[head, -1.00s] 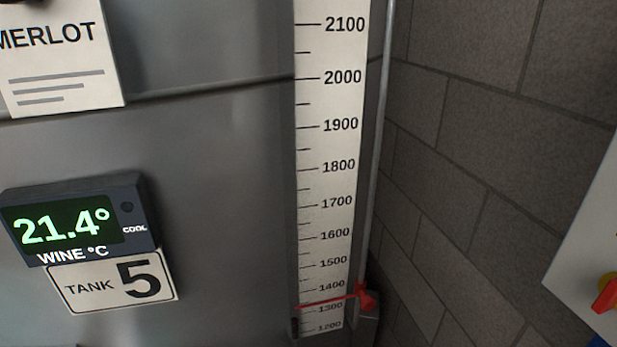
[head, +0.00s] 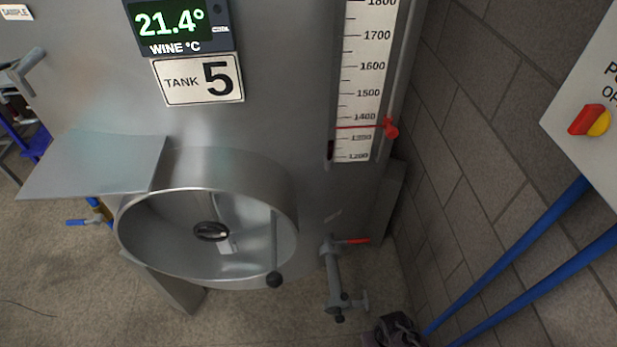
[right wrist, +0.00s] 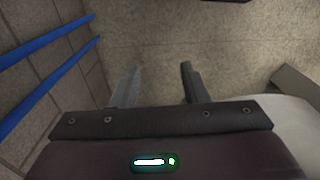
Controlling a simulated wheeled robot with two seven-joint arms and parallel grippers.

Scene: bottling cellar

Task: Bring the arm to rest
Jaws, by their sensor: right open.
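My right gripper (right wrist: 160,68) shows in the right wrist view with its two fingers apart and nothing between them. Bare concrete floor lies beyond the fingertips. In the head view a dark shape at the bottom edge, right of the middle, may be part of my right arm, but too little of it shows to tell. My left gripper is in neither view.
Tank 5 (head: 290,80) fills the head view's middle, with an open round manway (head: 170,237) and a valve (head: 333,280) low down. A block wall (head: 470,120) and blue pipes (head: 530,255) stand at right. The pipes also cross the right wrist view's left side (right wrist: 45,40).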

